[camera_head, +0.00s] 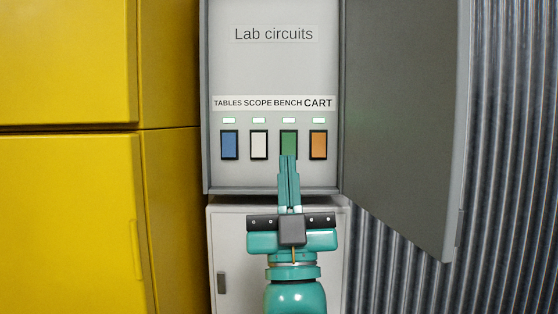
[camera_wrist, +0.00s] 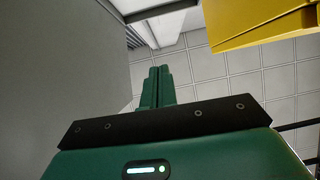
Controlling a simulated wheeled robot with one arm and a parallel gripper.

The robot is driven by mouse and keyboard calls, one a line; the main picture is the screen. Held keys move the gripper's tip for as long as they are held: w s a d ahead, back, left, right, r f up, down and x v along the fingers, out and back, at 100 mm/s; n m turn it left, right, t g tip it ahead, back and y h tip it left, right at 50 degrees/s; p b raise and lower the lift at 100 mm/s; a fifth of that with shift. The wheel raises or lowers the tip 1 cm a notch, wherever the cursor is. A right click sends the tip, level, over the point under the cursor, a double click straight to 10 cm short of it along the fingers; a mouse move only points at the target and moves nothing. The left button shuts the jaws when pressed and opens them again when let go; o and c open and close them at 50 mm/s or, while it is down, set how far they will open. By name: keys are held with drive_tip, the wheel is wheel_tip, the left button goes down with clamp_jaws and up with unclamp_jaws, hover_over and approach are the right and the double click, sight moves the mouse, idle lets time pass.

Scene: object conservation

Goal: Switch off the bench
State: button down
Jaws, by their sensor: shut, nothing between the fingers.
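An open panel (camera_head: 273,68) headed "Lab circuits" holds a row of switches labelled TABLES, SCOPE, BENCH and CART. The green BENCH switch (camera_head: 289,139) is third from the left, with a lit green lamp (camera_head: 289,121) above it. My gripper (camera_head: 288,158) is shut and empty, its fingertips in front of the lower part of the green switch and hiding it. I cannot tell whether they touch it. The shut fingers also show in the wrist view (camera_wrist: 160,72).
The blue (camera_head: 230,145), white (camera_head: 259,145) and orange (camera_head: 318,145) switches stand close beside, each under a lit lamp. The panel door (camera_head: 400,110) hangs open at right. Yellow cabinets (camera_head: 70,200) stand at left, and a pale cabinet (camera_head: 233,235) is below.

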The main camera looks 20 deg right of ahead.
drive_tip(key=w+d+f+m+g+h, duration=0.1)
drive_tip(key=w+d+f+g, duration=0.2)
drive_tip(key=w+f+g, duration=0.2)
drive_tip(key=w+f, duration=0.1)
drive_tip(key=w, duration=0.2)
drive_tip(key=shift+w+d+f+m, duration=0.2)
drive_tip(key=shift+w+m, duration=0.1)
drive_tip(key=shift+m, duration=0.1)
drive_tip(key=shift+r, duration=0.15)
drive_tip(key=p, duration=1.2)
approach(289, 147)
wheel_tip(289, 147, up, 4)
drive_tip(key=w, duration=0.3)
drive_tip(key=shift+w+d+p, duration=0.3)
drive_tip(key=shift+w+d, duration=0.3)
drive_tip(key=shift+w, duration=0.05)
